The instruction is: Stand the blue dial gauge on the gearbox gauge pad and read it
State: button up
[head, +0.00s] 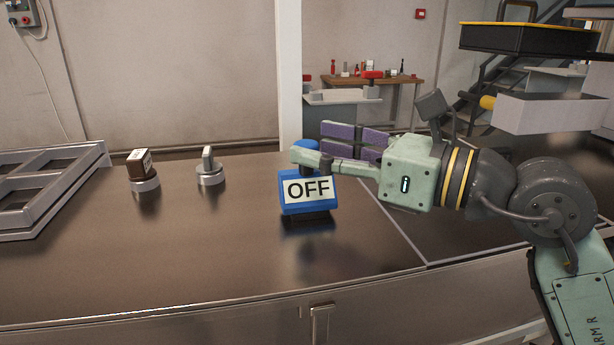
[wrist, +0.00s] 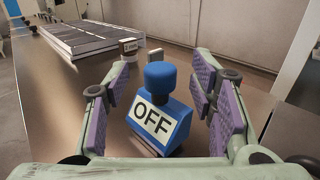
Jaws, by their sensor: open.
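The blue dial gauge (head: 291,206) stands upright on the steel counter (head: 214,253), with a sloped face that reads "OFF" in black on white. It has a round blue knob on top, which shows clearly in the wrist view (wrist: 160,76). My gripper (head: 305,158) is open, its purple-padded fingers at the height of the gauge's upper part. In the wrist view the gauge sits between the fingers, with a gap visible at each side. I cannot tell which thing in view is the gearbox gauge pad.
A grey divided tray (head: 95,155) lies at the counter's left. A brown labelled block (head: 139,163) on a round metal base and a metal piece with an upright tab (head: 209,168) stand between tray and gauge. The counter's front middle is clear.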

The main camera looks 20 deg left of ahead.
jog(key=shift+w+a+p, duration=0.15)
jog(key=shift+a, duration=0.55)
jog(key=shift+w+a+p, duration=0.1)
jog(key=shift+a+p, duration=0.05)
jog(key=shift+a, duration=0.55)
jog(key=shift+c, duration=0.5)
grip_shut()
